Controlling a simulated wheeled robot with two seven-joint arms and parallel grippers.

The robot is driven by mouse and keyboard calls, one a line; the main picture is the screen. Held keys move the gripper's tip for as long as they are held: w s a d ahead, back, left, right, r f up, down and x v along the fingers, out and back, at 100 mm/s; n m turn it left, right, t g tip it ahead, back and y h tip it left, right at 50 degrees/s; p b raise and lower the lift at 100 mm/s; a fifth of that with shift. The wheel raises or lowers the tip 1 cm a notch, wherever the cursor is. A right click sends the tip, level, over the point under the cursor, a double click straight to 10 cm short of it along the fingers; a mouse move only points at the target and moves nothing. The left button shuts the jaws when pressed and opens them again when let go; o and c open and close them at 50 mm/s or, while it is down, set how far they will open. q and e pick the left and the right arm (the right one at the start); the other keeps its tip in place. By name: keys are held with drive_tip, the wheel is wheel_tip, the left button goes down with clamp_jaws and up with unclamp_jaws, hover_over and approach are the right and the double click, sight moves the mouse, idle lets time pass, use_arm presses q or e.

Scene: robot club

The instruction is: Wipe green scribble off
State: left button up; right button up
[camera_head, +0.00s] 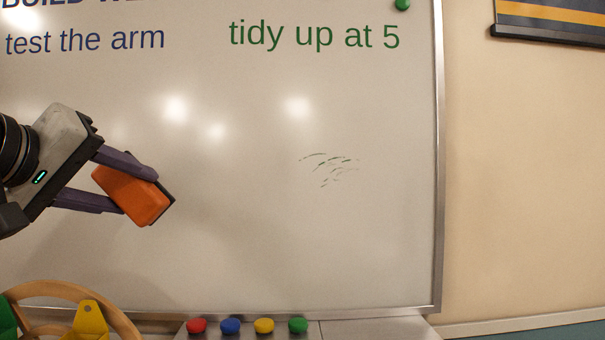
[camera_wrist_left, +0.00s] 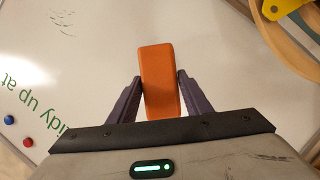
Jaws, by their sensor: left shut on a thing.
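The green scribble (camera_head: 332,167) shows as several faint, broken green strokes on the whiteboard (camera_head: 240,240), right of the middle in the head view. It also shows at the top left of the left wrist view (camera_wrist_left: 62,20). My left gripper (camera_head: 140,188) is shut on an orange eraser (camera_head: 132,195) with a dark pad along its far edge. In the left wrist view the eraser (camera_wrist_left: 160,80) sits between the two purple fingers. The eraser is to the left of the scribble; I cannot tell whether its pad touches the board. My right gripper is not in view.
Green writing "tidy up at 5" (camera_head: 314,35) and blue writing "test the arm" (camera_head: 85,41) are above. Red, blue, yellow and green round pieces (camera_head: 264,325) line the ledge below. A wooden ring-shaped thing (camera_head: 60,292) is at lower left. The board between eraser and scribble is clear.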

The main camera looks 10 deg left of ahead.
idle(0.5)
use_arm(q)
drive_tip(key=w+d+r+n+t+h+b, duration=0.1)
drive_tip(key=w+d+n+t+b, duration=0.2)
drive_tip(key=d, duration=0.9)
drive_tip(key=w+d+r+n+h, duration=0.1)
drive_tip(key=w+d+n, duration=0.3)
drive_tip(key=d, duration=0.8)
drive_tip(key=w, duration=0.1)
drive_tip(key=w+a+p, duration=0.1)
drive_tip(key=w, duration=0.1)
drive_tip(key=w+p, duration=0.1)
drive_tip(key=w, duration=0.1)
drive_tip(key=shift+w+a+f, duration=0.15)
drive_tip(key=shift+w+a, duration=0.05)
drive_tip(key=shift+a, duration=0.2)
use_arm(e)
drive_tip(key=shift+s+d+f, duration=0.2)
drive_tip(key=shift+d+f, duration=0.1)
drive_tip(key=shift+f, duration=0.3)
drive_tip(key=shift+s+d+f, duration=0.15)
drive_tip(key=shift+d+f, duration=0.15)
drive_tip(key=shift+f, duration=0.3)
use_arm(q)
drive_tip(key=shift+w+p, duration=0.25)
drive_tip(key=shift+p, duration=0.05)
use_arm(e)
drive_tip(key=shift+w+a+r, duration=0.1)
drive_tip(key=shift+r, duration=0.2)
